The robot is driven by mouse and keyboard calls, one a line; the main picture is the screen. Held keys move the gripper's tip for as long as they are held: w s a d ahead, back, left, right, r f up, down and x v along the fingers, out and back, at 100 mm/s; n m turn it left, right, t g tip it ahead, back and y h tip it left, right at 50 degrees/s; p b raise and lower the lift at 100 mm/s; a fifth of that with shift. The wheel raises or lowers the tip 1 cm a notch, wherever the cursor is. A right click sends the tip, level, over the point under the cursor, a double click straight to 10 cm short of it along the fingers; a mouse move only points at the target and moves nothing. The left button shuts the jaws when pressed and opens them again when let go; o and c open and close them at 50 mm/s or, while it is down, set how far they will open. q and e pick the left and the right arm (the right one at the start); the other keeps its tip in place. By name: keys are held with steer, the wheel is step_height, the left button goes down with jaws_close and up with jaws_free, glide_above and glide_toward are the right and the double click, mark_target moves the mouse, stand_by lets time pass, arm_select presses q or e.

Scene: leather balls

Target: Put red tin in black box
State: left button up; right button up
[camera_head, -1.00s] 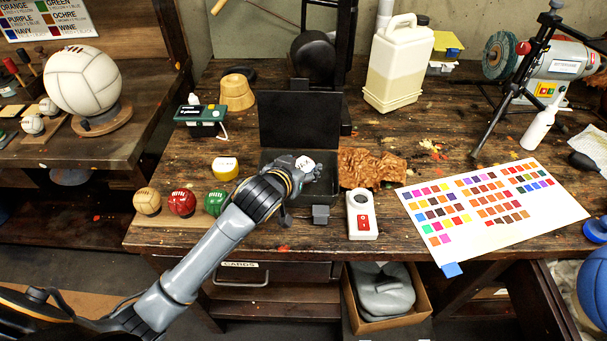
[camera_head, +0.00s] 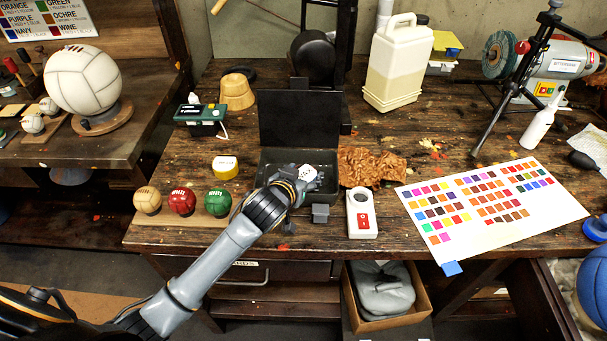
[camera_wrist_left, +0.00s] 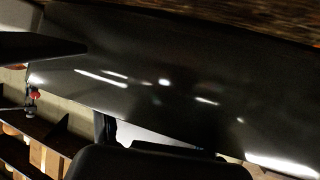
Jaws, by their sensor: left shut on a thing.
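The black box (camera_head: 300,122) stands open on the bench, its lid upright at the back. My left gripper (camera_head: 318,180) reaches in from the left and is low over the box's open part, covering much of it. A white patch with dark marks shows at the gripper; I cannot tell whether it is part of the gripper. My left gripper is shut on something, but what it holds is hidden. No red tin shows clearly in either view. The left wrist view shows a glossy dark surface (camera_wrist_left: 190,85) close up between dark gripper parts. My right gripper is not in view.
A yellow and white tin (camera_head: 225,167) and tan, red (camera_head: 182,202) and green balls stand left of the box. Brown crumpled leather (camera_head: 370,167) lies close to its right. A white switch box (camera_head: 361,213) and small grey block (camera_head: 320,213) are in front.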

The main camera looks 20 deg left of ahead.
arm_select(q)
steer(key=shift+s+f, duration=0.2)
steer(key=shift+f, duration=0.45)
steer(key=o, duration=1.2)
steer(key=shift+s+d+f, duration=0.1)
steer(key=shift+s+f, duration=0.05)
steer(key=shift+f, duration=0.1)
steer(key=shift+o, duration=0.2)
steer(key=shift+r, duration=0.2)
steer(key=v, duration=0.4)
steer(key=r+v, duration=0.1)
steer(key=v, duration=0.3)
steer(key=w+v, duration=0.1)
steer(key=v, duration=0.3)
steer(key=shift+s+r, duration=0.1)
steer(key=shift+r, duration=0.3)
